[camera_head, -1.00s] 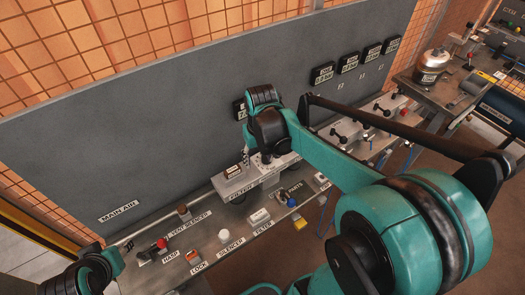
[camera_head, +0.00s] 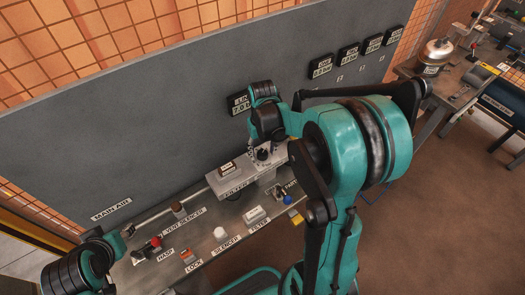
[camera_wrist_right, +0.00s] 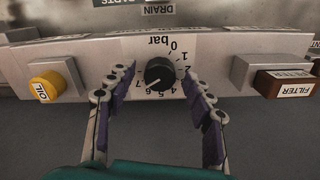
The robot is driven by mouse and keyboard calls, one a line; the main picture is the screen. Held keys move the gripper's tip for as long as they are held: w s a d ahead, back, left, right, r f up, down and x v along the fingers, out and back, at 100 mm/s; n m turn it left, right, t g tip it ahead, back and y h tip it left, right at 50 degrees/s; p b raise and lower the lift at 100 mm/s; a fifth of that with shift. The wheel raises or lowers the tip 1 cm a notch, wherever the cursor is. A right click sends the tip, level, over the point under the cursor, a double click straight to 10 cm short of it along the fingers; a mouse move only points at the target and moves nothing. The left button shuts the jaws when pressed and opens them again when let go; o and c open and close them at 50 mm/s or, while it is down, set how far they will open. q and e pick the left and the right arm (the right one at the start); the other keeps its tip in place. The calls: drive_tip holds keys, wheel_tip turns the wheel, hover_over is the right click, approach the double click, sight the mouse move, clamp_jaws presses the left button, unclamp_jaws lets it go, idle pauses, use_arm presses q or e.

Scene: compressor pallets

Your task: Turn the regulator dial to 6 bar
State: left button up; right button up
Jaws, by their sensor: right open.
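The regulator dial (camera_wrist_right: 160,73) is a round black knob on a light grey block, with a printed bar scale around it. Its white mark points to the lower left, near the 6 and 7; the exact reading is hard to tell. My right gripper (camera_wrist_right: 158,78) is open, with one finger on each side of the dial and a gap to it on both sides. In the head view my right gripper (camera_head: 264,148) reaches down over the regulator block, and its wrist covers part of it. My left arm shows at the lower left; its gripper cannot be made out.
A yellow oil cap (camera_wrist_right: 46,87) and a brown filter block (camera_wrist_right: 285,84) flank the dial. A line display (camera_head: 240,104) on the grey panel (camera_head: 180,125) seems to read 7.0. Labelled parts, including a white silencer (camera_head: 220,234), lie on the bench in front.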

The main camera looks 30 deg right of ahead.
drive_tip(key=shift+c, duration=0.2)
drive_tip(key=c, duration=1.1)
drive_tip(key=shift+n, duration=2.9)
drive_tip(key=o, duration=1.1)
drive_tip(key=shift+o, duration=0.2)
